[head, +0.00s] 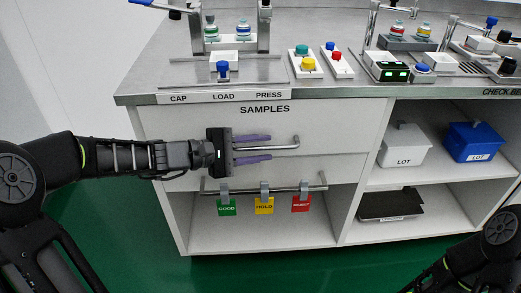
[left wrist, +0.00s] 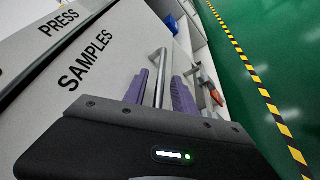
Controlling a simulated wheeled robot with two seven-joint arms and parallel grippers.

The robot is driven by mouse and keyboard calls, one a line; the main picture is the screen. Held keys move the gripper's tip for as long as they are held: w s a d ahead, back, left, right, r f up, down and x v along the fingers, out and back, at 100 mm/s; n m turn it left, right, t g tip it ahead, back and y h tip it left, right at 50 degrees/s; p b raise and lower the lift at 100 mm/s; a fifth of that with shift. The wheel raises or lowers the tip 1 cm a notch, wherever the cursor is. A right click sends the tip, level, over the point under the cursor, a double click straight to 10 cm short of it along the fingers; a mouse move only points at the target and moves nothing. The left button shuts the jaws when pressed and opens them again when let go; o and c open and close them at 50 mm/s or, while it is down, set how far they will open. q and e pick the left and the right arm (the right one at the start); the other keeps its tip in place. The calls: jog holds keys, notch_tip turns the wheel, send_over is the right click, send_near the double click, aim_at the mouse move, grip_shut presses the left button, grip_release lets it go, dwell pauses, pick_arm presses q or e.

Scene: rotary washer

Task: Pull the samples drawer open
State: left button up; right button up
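The samples drawer (head: 340,125) is a white front under the worktop, marked SAMPLES, and it looks flush with the cabinet. Its metal bar handle (head: 297,142) runs sideways across the front. My left gripper (head: 270,147) is at the handle, with one purple finger above the bar and one below. The fingers are apart, with gaps to the bar. In the left wrist view the handle (left wrist: 160,75) lies between the two purple fingers of the left gripper (left wrist: 164,88). The handle's left end is hidden behind the gripper in the head view. My right gripper is out of view.
Below the drawer, a rail (head: 315,187) carries green, yellow (head: 264,206) and red tags over an open shelf. Right shelves hold a white bin (head: 405,147), a blue bin (head: 473,143) and a dark tray (head: 390,205). The green floor in front is clear.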

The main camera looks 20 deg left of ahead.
pick_arm(q)
jog(key=shift+c, duration=0.5)
grip_shut()
dwell(1.0)
